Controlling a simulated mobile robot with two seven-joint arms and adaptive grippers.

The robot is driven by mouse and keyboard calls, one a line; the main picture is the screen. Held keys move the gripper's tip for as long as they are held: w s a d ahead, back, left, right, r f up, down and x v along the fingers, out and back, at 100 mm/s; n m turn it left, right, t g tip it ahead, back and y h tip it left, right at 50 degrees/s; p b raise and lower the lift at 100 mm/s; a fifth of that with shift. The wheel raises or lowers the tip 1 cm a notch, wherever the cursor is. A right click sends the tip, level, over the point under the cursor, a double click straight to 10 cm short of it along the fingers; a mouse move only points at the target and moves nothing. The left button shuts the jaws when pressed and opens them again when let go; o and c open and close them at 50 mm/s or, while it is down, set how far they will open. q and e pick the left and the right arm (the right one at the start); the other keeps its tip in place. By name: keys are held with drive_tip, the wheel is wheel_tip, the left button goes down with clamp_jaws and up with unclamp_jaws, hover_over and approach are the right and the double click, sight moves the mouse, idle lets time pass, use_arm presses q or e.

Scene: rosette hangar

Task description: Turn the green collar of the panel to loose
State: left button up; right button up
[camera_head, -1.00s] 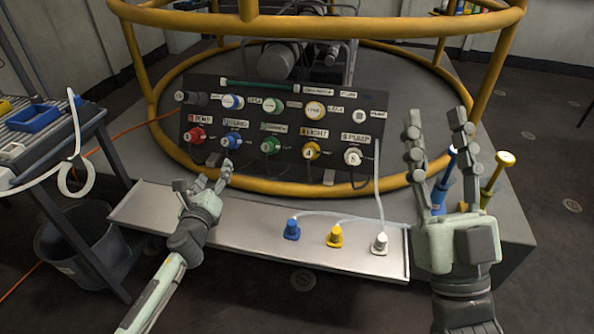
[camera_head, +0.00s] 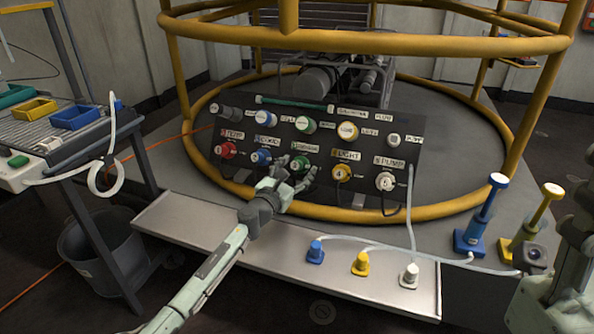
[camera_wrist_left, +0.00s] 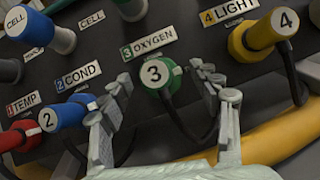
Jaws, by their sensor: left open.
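The green collar (camera_head: 300,164), a knob numbered 3 labelled OXYGEN, is in the lower row of the dark tilted panel (camera_head: 232,181). In the left wrist view the green collar (camera_wrist_left: 174,79) sits near the middle, its white "3" cap facing me. My left gripper (camera_head: 297,176) is open just in front of and below it. In the left wrist view its fingers (camera_wrist_left: 163,84) stand apart on either side of the collar, with no clear contact. My right gripper (camera_head: 565,262) is cut off at the right edge, its fingers not clearly shown.
Beside the green collar are the blue COND knob (camera_wrist_left: 63,116) and the yellow LIGHT knob (camera_wrist_left: 254,40), with black cables below. A metal tray (camera_head: 200,222) with blue, yellow and white plugs runs below the panel. A yellow rail (camera_head: 430,212) curves around it.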

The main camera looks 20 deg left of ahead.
use_arm(q)
drive_tip(key=c, duration=1.2)
drive_tip(key=shift+o, duration=0.2)
